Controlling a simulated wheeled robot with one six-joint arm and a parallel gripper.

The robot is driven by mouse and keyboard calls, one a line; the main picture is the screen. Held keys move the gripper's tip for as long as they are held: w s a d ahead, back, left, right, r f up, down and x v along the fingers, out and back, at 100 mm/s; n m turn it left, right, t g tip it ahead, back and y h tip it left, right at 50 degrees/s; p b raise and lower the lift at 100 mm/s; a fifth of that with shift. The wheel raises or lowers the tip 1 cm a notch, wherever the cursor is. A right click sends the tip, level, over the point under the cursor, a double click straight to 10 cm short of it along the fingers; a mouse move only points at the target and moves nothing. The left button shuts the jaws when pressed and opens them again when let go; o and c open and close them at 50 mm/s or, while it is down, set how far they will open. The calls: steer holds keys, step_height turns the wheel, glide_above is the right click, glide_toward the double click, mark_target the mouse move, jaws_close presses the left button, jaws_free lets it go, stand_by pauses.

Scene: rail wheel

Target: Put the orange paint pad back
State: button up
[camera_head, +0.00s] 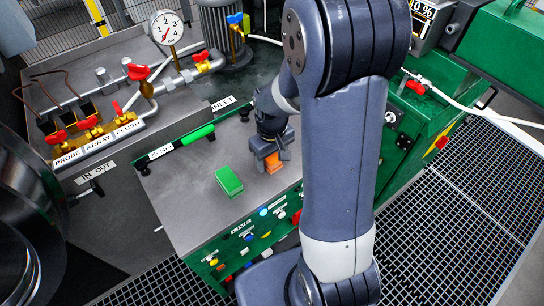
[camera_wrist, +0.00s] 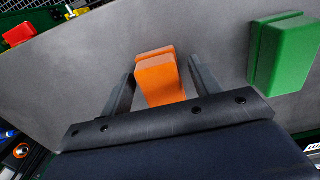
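The orange paint pad (camera_head: 273,163) is a small block on the grey top of the green cabinet (camera_head: 190,200), near its right side. In the wrist view the orange pad (camera_wrist: 160,80) stands between my two fingers. My gripper (camera_head: 270,153) points down over the pad, and its fingers also show in the wrist view (camera_wrist: 160,68). The fingers look open, one on each side of the pad, with a narrow gap at each side. The pad's far lower part is hard to judge in the head view because the gripper covers it.
A green pad (camera_head: 229,181) lies on the same top, left of my gripper in the head view; it also shows in the wrist view (camera_wrist: 283,55). A green cylinder (camera_head: 198,135) lies at the back edge. Knobs and buttons (camera_head: 248,237) line the cabinet's front.

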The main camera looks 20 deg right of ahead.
mark_target(272, 157)
step_height(272, 157, up, 12)
steer(key=shift+r+p, duration=0.1)
steer(key=shift+p, duration=0.2)
stand_by(0.4)
stand_by(0.4)
